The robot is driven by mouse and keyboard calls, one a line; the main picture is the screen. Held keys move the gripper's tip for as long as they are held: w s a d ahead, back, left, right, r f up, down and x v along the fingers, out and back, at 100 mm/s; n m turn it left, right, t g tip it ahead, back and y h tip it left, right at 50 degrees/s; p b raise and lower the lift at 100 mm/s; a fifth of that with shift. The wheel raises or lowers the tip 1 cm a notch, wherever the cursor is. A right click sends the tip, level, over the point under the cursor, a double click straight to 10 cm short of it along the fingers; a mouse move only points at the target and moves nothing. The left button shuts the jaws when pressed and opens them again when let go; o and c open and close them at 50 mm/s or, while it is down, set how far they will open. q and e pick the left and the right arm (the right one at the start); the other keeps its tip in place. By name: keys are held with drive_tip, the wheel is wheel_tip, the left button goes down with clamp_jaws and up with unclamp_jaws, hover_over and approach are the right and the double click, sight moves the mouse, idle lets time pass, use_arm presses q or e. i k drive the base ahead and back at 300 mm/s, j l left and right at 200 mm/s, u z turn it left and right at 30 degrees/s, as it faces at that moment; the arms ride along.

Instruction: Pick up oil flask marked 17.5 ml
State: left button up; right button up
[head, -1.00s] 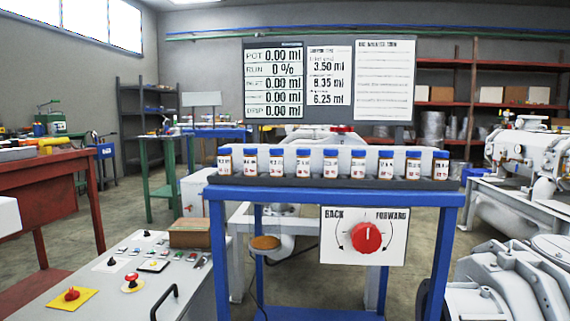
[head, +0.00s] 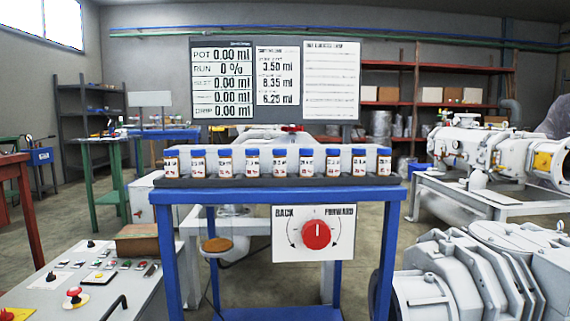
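Several small oil flasks with blue caps, amber contents and white labels stand upright in a row on the dark top of a blue stand (head: 279,194) in the head view. The leftmost flask (head: 171,164) and the rightmost flask (head: 384,162) mark the ends of the row. The label figures are too small to read, so I cannot tell which flask is marked 17.5 ml. Neither of my grippers is in view.
A white panel with a red BACK/FORWARD knob (head: 316,235) hangs on the stand's front. A control desk (head: 130,288) with buttons is at lower left. Grey machinery (head: 470,270) fills the lower right. A readout board (head: 275,82) stands behind the flasks.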

sight(332, 155)
drive_tip(key=j+z, duration=0.5)
drive_tip(key=j, duration=0.65)
drive_tip(key=i+l+u, duration=0.1)
drive_tip(key=l, duration=0.4)
drive_tip(key=i+l+u, duration=0.1)
drive_tip(key=i+l, duration=0.15)
drive_tip(key=l, duration=0.2)
drive_tip(key=i+l+u, duration=0.1)
drive_tip(key=l, duration=0.4)
drive_tip(key=i+l+u, duration=0.1)
drive_tip(key=l, duration=0.45)
drive_tip(key=i+l+u, duration=0.1)
drive_tip(key=l, duration=0.4)
